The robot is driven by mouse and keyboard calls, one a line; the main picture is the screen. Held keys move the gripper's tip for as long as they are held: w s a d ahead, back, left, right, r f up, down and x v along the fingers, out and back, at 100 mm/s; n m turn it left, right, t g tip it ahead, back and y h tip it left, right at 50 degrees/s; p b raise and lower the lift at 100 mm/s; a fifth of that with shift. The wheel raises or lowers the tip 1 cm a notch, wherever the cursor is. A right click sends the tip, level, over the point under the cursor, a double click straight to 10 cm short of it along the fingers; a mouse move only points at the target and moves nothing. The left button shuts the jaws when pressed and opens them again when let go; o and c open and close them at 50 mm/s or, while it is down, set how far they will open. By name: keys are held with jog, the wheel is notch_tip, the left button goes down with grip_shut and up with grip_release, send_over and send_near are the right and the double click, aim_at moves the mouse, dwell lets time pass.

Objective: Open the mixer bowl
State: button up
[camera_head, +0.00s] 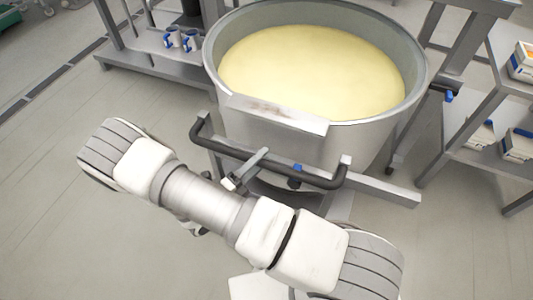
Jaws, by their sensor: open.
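The mixer bowl (215,65) is a large round grey metal tub, filled nearly to the rim with a smooth pale-yellow mass. It stands upright with its top uncovered. A flat metal plate (277,113) sits on its near side. Below that plate a black bar handle (265,165) runs across the front on a metal frame. A small grey bar (247,168) crosses the handle just beyond my arm; I cannot tell what it belongs to. My white and grey arm spans the foreground, bent at the left.
A metal rack with shelves (470,150) holding boxes stands close on the right. A low metal shelf (150,60) with small blue-and-white items stands behind left. A frame beam (385,188) juts out right of the handle. The grey floor (50,220) at left is clear.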

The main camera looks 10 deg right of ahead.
jog(key=v, duration=1.4)
jog(key=shift+s+a, duration=0.2)
jog(key=shift+a, duration=0.15)
jog(key=shift+d+f+b, duration=0.1)
jog(key=shift+b, duration=0.2)
jog(key=shift+c, duration=0.2)
